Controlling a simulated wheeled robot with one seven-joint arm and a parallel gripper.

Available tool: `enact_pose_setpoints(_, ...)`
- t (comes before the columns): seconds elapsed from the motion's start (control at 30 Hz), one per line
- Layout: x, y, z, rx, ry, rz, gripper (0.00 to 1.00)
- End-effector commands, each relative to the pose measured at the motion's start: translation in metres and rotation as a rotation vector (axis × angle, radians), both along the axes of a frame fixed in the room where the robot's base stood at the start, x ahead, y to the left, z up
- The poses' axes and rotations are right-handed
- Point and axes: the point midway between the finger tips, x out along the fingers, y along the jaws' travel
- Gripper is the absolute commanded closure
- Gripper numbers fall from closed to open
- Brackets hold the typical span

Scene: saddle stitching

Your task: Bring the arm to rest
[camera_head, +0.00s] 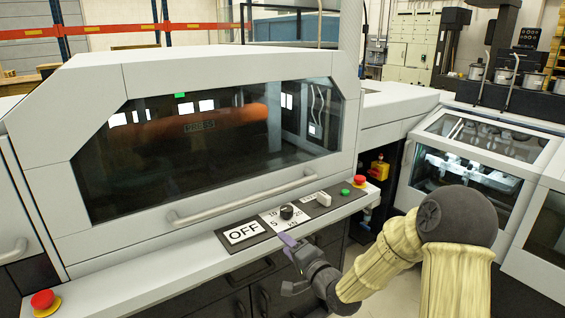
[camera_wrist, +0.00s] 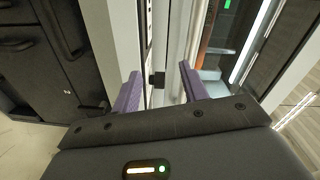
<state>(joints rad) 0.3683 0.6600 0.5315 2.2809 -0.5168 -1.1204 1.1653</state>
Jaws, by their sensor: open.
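My arm reaches in from the lower right in the head view, with my gripper (camera_head: 288,240) just in front of the press control panel. In the wrist view my gripper (camera_wrist: 160,80) has its two purple fingers apart, with nothing held between them. A black knob (camera_head: 287,212) on a white dial plate marked 10, 20, S and kN sits just beyond the fingertips. In the wrist view a small black knob (camera_wrist: 157,79) shows in the gap between the fingers; I cannot tell how far off it is.
The press (camera_head: 200,75) with its dark window and long handle (camera_head: 242,197) stands behind the panel. An OFF sign (camera_head: 243,233), a green button (camera_head: 345,192) and a red stop button (camera_head: 360,181) are on the ledge. Another red button (camera_head: 43,299) is at lower left. Floor shows beside my arm.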

Motion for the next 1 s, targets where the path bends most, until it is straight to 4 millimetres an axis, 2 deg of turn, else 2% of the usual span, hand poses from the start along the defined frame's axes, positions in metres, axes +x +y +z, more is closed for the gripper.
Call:
enact_pose_setpoints(0.1, -0.013, -0.011, -0.005, -0.268, 0.064, -0.010, 0.56)
enact_pose_setpoints(0.27, -0.039, -0.038, -0.014, -0.600, 0.168, -0.005, 0.56)
enact_pose_setpoints(0.5, -0.100, -0.086, -0.010, -0.993, 0.362, 0.066, 0.56)
enact_pose_setpoints(0.67, -0.153, -0.113, 0.002, -1.169, 0.504, 0.168, 0.56)
enact_pose_setpoints(0.8, -0.205, -0.127, 0.016, -1.255, 0.621, 0.292, 0.56)
enact_pose_setpoints(0.9, -0.233, -0.131, 0.022, -1.277, 0.676, 0.374, 0.56)
enact_pose_setpoints(1.0, -0.248, -0.132, 0.025, -1.283, 0.703, 0.422, 0.56)
